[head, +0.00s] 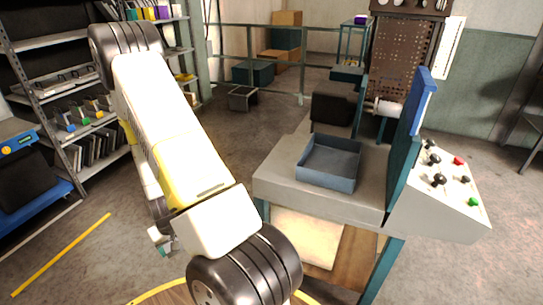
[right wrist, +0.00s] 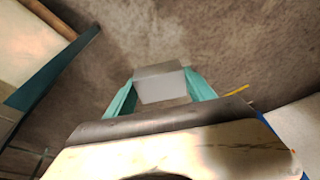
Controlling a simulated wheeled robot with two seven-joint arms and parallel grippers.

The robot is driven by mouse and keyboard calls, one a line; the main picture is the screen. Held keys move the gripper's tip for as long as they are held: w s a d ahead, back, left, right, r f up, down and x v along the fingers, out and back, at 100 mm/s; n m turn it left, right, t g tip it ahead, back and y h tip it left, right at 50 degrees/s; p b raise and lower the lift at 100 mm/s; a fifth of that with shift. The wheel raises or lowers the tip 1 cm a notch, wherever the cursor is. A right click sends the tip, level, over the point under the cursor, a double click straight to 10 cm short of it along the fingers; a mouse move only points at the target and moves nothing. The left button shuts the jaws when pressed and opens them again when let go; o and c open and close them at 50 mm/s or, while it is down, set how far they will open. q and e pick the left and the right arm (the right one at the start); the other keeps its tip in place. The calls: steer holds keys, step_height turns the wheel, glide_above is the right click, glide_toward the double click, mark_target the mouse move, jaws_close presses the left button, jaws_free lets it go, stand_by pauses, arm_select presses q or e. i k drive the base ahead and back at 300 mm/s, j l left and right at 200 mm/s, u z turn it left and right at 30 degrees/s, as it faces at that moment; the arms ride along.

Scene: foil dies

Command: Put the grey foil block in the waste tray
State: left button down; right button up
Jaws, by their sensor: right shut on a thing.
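The grey foil block (right wrist: 160,85) is between the teal fingers of my right gripper (right wrist: 160,92) in the right wrist view, with floor beyond it. A blue-grey open tray (head: 313,178), the likely waste tray, sits on the grey machine bed in the head view and looks empty.
The machine bed (head: 283,183) has a blue upright panel (head: 415,115) right of the tray and a sloped control panel (head: 445,205) beyond it. A dark block (head: 334,103) stands behind the tray. Shelves (head: 75,80) line the left. Floor between shelves and machine is mostly clear.

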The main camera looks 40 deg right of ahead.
mark_target(330, 165)
steer(key=z, duration=1.9)
